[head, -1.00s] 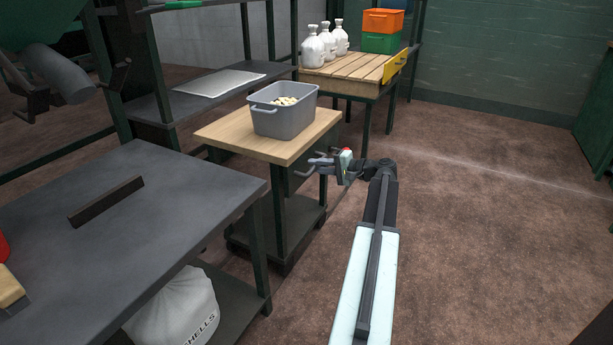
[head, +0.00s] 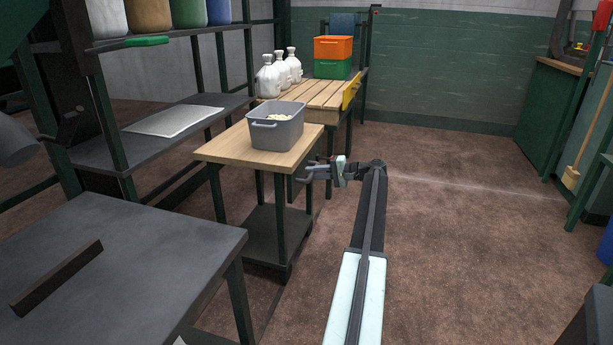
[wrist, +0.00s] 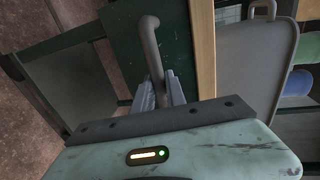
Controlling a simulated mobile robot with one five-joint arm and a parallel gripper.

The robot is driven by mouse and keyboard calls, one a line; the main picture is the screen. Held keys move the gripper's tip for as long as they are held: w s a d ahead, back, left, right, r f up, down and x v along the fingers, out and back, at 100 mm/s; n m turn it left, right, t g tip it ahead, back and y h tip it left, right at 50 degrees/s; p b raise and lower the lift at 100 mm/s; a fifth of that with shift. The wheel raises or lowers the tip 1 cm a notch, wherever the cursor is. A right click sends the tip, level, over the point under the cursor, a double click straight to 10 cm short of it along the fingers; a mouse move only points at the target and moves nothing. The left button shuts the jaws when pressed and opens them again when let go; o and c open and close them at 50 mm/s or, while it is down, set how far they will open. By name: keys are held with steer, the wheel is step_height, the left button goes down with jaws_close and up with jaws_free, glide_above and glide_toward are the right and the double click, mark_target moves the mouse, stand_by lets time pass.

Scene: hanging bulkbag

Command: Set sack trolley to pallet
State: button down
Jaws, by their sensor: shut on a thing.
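No plain sack trolley shows. A stand (head: 222,150) with a wooden top, dark legs and a low shelf is left of my gripper (head: 318,170). In the wrist view my gripper (wrist: 165,95) is shut on a bent grey bar (wrist: 151,45), which runs up in front of a dark green panel (wrist: 122,35) under the wooden edge (wrist: 203,50). Where the bar is fixed is hard to tell. A slatted wooden top (head: 305,95), pallet-like, stands behind the stand. No other pallet is seen.
A grey bin (head: 277,130) with pale contents sits on the stand. A dark table (head: 130,260) stands at the front left, shelves (head: 105,160) behind it. White jugs (head: 268,80) and orange and green crates (head: 333,50) stand on the slatted top. Floor (head: 460,220) at right is clear.

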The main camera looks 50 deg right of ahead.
steer(key=shift+d, duration=0.35)
steer(key=shift+w, duration=0.15)
steer(key=shift+w+a, duration=0.1)
steer(key=c, duration=1.4)
jaws_free()
steer(key=p+v, duration=0.1)
steer(key=v, duration=0.7)
